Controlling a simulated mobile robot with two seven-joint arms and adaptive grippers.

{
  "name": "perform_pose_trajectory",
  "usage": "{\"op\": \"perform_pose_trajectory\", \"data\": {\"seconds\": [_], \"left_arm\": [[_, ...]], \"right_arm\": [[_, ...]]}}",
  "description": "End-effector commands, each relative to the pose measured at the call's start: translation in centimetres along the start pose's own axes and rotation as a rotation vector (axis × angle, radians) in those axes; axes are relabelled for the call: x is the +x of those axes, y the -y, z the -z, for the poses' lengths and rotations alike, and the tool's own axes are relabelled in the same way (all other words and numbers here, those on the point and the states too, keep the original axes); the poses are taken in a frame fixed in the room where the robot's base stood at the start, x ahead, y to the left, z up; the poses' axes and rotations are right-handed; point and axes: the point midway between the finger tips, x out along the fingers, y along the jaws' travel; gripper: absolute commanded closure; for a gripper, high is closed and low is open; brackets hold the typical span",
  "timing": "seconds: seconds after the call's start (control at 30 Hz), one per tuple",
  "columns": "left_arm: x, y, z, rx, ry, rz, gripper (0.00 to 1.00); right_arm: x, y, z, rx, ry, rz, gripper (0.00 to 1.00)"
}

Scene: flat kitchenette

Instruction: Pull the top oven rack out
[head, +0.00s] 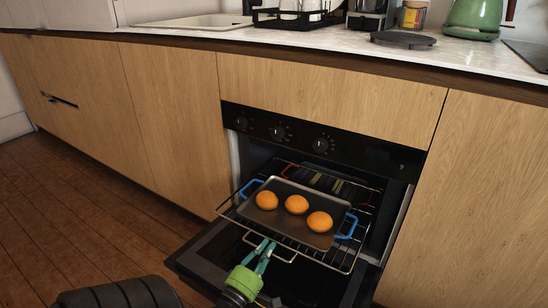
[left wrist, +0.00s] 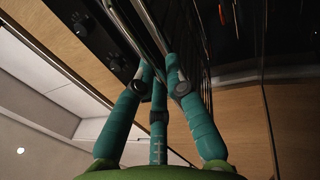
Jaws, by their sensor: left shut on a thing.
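The top oven rack (head: 345,271) is a wire shelf that sticks partly out of the oven, above the open oven door (head: 205,262). A metal baking tray (head: 275,222) with blue handles lies on the rack. Three round orange-brown buns (head: 296,205) sit in the tray. My left gripper (head: 266,246), with teal fingers and a green body, is at the rack's front edge and shut on it. In the left wrist view, the fingertips (left wrist: 160,65) close around the rack's bars (left wrist: 152,28). My right gripper is not in view.
The oven's control panel (head: 290,133) has several knobs above the opening. Wooden cabinet fronts (head: 175,110) flank the oven. The countertop (head: 330,45) holds a green kettle (head: 473,18) and a dark round board (head: 403,39). The wooden floor (head: 70,215) at left is clear.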

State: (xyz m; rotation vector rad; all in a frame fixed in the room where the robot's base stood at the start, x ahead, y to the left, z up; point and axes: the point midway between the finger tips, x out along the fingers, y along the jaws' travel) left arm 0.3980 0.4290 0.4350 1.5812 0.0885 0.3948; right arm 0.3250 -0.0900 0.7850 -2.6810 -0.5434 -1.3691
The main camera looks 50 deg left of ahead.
Motion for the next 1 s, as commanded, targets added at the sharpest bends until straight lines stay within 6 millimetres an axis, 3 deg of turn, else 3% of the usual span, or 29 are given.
{"op": "perform_pose_trajectory", "data": {"seconds": [0.2, 0.57, 0.6, 0.63, 1.0], "left_arm": [[-1.04, -0.21, -0.12, 0.0, 0.002, 0.0, 1.0], [-1.11, -0.16, -0.14, 0.0, 0.003, 0.0, 1.0], [-1.11, -0.16, -0.14, 0.0, 0.003, 0.0, 0.71], [-1.11, -0.16, -0.14, 0.0, 0.003, 0.0, 0.63], [-1.32, -0.15, -0.05, 0.001, 0.001, 0.0, 0.63]], "right_arm": [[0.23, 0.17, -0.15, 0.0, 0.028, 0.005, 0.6], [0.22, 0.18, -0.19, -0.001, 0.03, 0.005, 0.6], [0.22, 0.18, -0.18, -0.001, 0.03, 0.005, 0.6], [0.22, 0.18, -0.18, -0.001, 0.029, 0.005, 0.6], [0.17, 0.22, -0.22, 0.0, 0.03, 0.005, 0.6]]}}
